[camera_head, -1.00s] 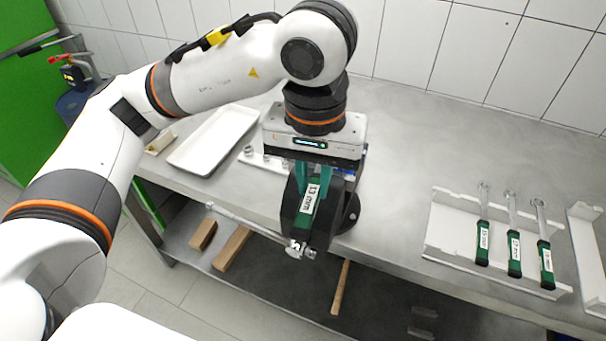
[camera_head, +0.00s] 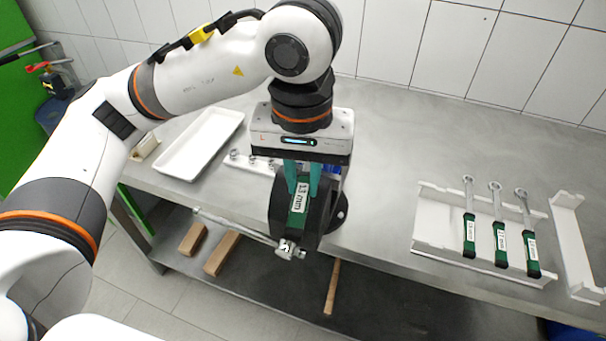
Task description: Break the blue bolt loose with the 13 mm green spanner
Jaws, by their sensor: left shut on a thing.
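My left gripper (camera_head: 302,180), with teal fingers, is shut on the 13 mm green spanner (camera_head: 299,199) above the black vise (camera_head: 279,212). The spanner's green handle with its white "13 mm" label points toward me. Its head is hidden behind the gripper, so I cannot tell whether it sits on the bolt. A bit of blue (camera_head: 333,170) shows just right of the fingers; I cannot tell whether it is the blue bolt. My right gripper is not in view.
Several small metal parts (camera_head: 250,160) stand on a white strip beside an empty white tray (camera_head: 200,145). A white rack (camera_head: 437,222) at right holds three green-handled spanners (camera_head: 500,240). Wooden pieces (camera_head: 222,253) lie on the lower shelf. The bench between vise and rack is clear.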

